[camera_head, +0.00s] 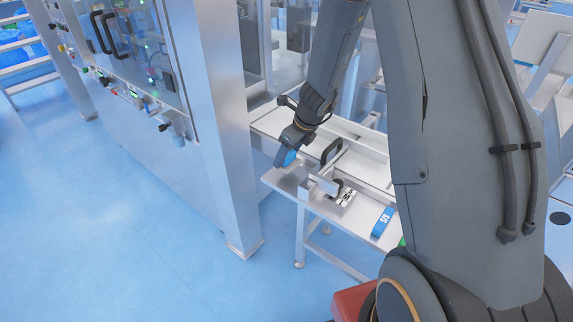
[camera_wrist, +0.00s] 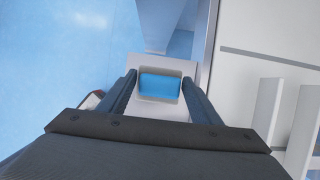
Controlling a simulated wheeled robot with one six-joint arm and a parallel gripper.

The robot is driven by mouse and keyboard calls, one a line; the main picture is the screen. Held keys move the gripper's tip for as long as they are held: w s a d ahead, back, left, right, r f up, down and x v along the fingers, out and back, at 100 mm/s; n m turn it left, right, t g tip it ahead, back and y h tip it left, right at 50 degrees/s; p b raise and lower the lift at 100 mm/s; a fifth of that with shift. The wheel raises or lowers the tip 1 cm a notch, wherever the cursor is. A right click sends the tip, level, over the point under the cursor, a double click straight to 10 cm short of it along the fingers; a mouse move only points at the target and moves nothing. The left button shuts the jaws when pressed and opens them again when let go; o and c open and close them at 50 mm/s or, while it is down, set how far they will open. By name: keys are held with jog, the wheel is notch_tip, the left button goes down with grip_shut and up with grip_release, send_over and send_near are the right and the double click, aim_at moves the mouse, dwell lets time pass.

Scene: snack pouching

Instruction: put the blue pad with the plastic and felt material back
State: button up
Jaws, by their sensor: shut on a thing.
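My gripper (camera_head: 287,160) is at the far left end of the white bench shelf, pointing down. It is shut on the blue pad (camera_head: 290,158), which shows as a small blue patch at the fingertips. In the wrist view, the pad (camera_wrist: 160,86) is a blue rectangle with a pale rim between my two fingers (camera_wrist: 158,88).
On the shelf (camera_head: 283,180) to the right stand a metal bracket (camera_head: 318,187), a black-and-white item (camera_head: 345,196) and a blue labelled object (camera_head: 382,221). A black handle (camera_head: 331,151) rises behind. A steel machine post (camera_head: 225,130) stands close on the left. Open blue floor lies in front.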

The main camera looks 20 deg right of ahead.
aim_at(287, 163)
jog(key=shift+f+b, duration=0.35)
jog(key=shift+f, duration=1.5)
jog(key=shift+f, duration=0.1)
jog(key=o, duration=1)
jog(key=shift+o, duration=0.2)
